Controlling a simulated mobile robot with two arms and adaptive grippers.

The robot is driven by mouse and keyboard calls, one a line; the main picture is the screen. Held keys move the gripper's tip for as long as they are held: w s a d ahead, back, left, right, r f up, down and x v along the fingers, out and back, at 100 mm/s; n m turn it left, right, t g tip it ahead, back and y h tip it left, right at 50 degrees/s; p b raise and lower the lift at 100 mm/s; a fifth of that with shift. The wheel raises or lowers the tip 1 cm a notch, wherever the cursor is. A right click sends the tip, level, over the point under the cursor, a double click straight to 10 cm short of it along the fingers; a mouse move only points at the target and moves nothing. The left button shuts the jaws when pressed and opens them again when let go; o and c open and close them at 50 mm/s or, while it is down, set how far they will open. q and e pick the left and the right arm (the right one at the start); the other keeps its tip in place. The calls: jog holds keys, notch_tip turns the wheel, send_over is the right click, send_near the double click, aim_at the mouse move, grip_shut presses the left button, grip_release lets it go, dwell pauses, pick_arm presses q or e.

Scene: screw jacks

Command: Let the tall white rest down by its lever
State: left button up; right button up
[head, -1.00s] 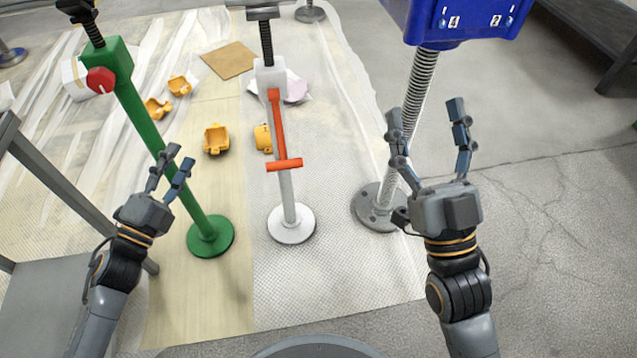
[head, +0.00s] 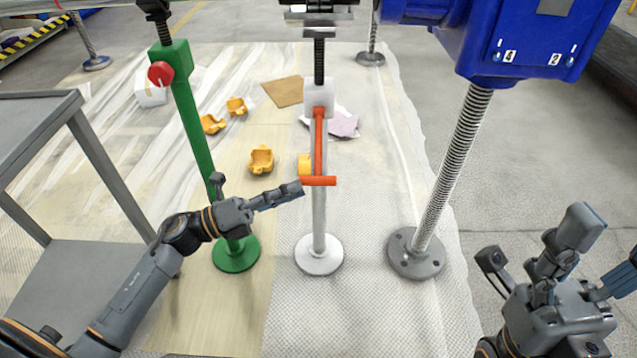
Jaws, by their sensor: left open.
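The tall white rest (head: 319,222) stands upright on a round white base, with a white block and a dark threaded screw above. Its orange-red lever (head: 319,140) hangs down along the post and ends in a crossbar handle (head: 318,181). My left gripper (head: 297,190) is open, just left of the handle, its fingers pointing right at it. The fingers overlap in this view, and I cannot tell whether they touch the handle. My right gripper (head: 600,250) is at the lower right, fingers spread and empty, away from the rest.
A green rest (head: 194,130) with a red knob stands left, close behind my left arm. A grey threaded rest (head: 455,165) under a blue housing (head: 515,45) stands right. Yellow pieces (head: 261,160) lie on the floor sheeting. A grey table frame (head: 40,130) is at far left.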

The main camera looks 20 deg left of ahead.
aim_at(318, 178)
pick_arm(q)
jog(key=x, duration=0.6)
jog(key=shift+b, duration=0.3)
grip_shut()
